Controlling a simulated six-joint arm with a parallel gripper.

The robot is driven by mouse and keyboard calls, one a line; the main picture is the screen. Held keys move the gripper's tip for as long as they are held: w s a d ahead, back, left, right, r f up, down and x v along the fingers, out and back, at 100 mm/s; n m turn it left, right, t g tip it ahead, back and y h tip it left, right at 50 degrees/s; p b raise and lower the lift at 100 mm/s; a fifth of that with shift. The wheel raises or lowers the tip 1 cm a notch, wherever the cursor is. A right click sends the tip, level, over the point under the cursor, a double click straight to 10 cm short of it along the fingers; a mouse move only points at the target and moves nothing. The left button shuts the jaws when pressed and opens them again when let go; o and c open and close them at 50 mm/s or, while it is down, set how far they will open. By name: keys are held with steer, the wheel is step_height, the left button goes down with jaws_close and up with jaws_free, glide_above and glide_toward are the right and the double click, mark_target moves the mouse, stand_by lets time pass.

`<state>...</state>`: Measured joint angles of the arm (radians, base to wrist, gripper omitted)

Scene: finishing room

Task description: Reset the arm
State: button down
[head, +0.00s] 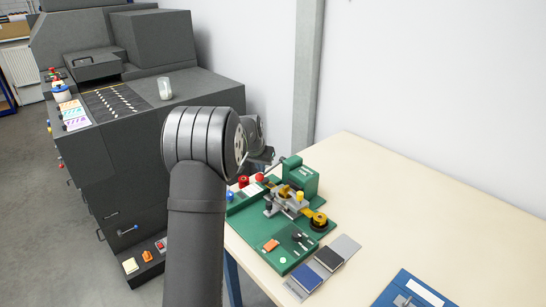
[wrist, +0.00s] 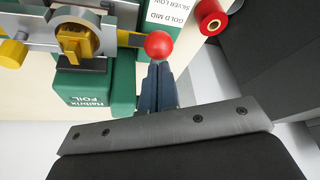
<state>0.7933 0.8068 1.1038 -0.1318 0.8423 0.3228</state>
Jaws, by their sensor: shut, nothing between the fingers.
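My gripper (wrist: 158,70) is shut and empty in the wrist view, its two dark fingers together. Its tips lie just below a red ball knob (wrist: 159,45) in the picture; I cannot tell whether they touch it. The knob sits on the lever of a green foil press (wrist: 122,92) with a yellow part (wrist: 76,42). In the head view my gripper (head: 266,158) is largely hidden behind my own arm, above the left side of the press (head: 302,177). The red knob (head: 259,177) shows just below it.
The press stands on a pale table (head: 400,200) against a white wall. A dark blue pad (head: 307,278), a grey pad and a blue board (head: 408,291) lie in front. A big dark machine (head: 135,120) with a clear cup (head: 165,88) stands left. The table's right side is clear.

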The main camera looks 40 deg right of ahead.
steer(key=shift+s+a+f, duration=0.1)
steer(key=shift+s+f, duration=0.05)
steer(key=shift+f, duration=0.25)
step_height(320, 180, up, 12)
steer(key=shift+d+f, duration=0.15)
steer(key=shift+d, duration=0.1)
stand_by(1.2)
step_height(320, 180, up, 4)
stand_by(0.7)
steer(key=shift+f, duration=0.1)
step_height(320, 180, down, 6)
steer(key=shift+f, duration=0.25)
stand_by(0.3)
